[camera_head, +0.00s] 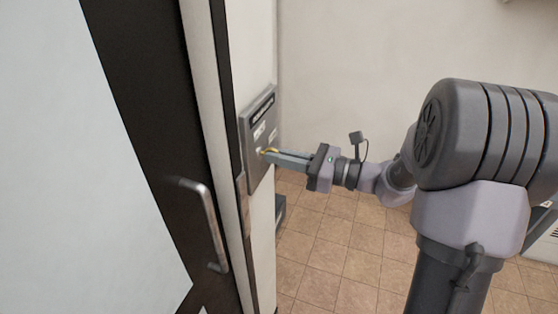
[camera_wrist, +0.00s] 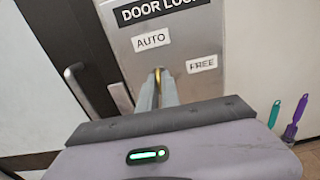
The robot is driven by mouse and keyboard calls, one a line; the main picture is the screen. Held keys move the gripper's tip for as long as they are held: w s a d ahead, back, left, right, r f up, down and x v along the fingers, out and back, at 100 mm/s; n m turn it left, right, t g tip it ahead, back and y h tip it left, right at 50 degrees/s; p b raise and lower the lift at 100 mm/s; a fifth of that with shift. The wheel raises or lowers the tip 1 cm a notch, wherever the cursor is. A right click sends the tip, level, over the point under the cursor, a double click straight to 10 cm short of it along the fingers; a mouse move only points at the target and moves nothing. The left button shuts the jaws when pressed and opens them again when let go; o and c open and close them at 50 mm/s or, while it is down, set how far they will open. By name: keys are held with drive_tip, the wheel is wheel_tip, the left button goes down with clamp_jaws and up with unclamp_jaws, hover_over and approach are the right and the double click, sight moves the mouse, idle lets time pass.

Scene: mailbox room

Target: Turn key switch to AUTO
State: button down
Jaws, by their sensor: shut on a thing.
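The grey door lock panel (camera_head: 258,135) is on the wall end beside the door. In the wrist view the panel (camera_wrist: 165,30) carries a DOOR LOCK plate, an AUTO label (camera_wrist: 151,40) at upper left and a FREE label (camera_wrist: 201,64) at right. My gripper (camera_head: 268,154) reaches the panel from the right, and its fingers (camera_wrist: 158,85) point at the switch. They are shut on the yellow key (camera_wrist: 158,73), of which only a small part shows between the fingertips. The key points roughly upward in the wrist view, between the two labels; its exact angle is hard to tell.
A dark-framed door with a metal handle (camera_head: 205,222) stands left of the panel. The tiled floor (camera_head: 340,245) is clear below my arm. Green and purple handled tools (camera_wrist: 290,120) stand at the right in the wrist view.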

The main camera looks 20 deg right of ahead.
idle(0.4)
drive_tip(key=c, duration=1.6)
unclamp_jaws()
drive_tip(key=shift+o, duration=0.2)
drive_tip(key=p+v, duration=0.2)
drive_tip(key=v, duration=1.5)
drive_tip(key=shift+d, duration=0.2)
drive_tip(key=shift+s, duration=0.1)
